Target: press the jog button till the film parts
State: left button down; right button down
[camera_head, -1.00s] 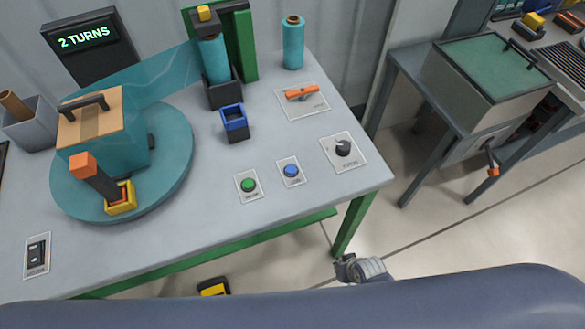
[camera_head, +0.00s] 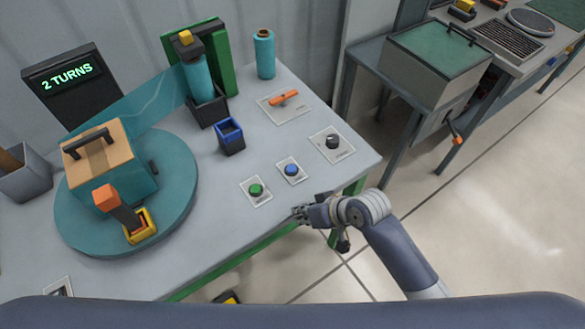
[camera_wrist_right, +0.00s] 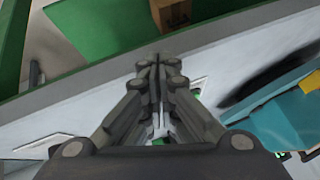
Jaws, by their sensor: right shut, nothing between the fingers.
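A green button (camera_head: 256,190) and a blue button (camera_head: 291,170) sit on small white plates near the table's front right edge; their labels are too small to read. Teal film (camera_head: 140,98) still stretches unbroken from the film roll (camera_head: 197,78) to the wrapped carton (camera_head: 126,178) on the round turntable (camera_head: 186,190). My right gripper (camera_head: 299,213) is shut and empty at the table's front edge, just in front of the two buttons and apart from them. Its shut fingers also show in the right wrist view (camera_wrist_right: 158,62). My left gripper is not in view.
The display (camera_head: 67,84) reads "2 TURNS". An orange lever (camera_head: 284,97) and a black knob (camera_head: 332,142) lie beyond the buttons. A blue-rimmed box (camera_head: 231,138) and a spare roll (camera_head: 264,54) stand on the table (camera_head: 215,245). Floor to the right is clear.

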jog(key=w+a+r, duration=0.1)
jog(key=w+r, duration=0.1)
jog(key=w+a+r+n+y, duration=0.1)
jog(key=w+a+r, duration=0.1)
jog(key=w+a+r+g+y, duration=0.1)
jog(key=w+a, duration=0.1)
jog(key=shift+w+r, duration=0.4)
jog(key=w+d+r+m, duration=0.1)
jog(key=w+d+r, duration=0.2)
jog(key=w, duration=0.6)
jog(key=shift+w+r+p, duration=0.15)
jog(key=shift+r+p, duration=0.3)
jog(key=shift+r, duration=0.95)
jog(key=b, duration=0.7)
send_over(293, 166)
notch_tip(293, 166, down, 8)
jog(key=shift+r, duration=0.2)
jog(key=shift+f, duration=0.6)
jog(key=shift+f, duration=0.15)
jog(key=shift+f+b, duration=0.25)
jog(key=shift+b, duration=0.2)
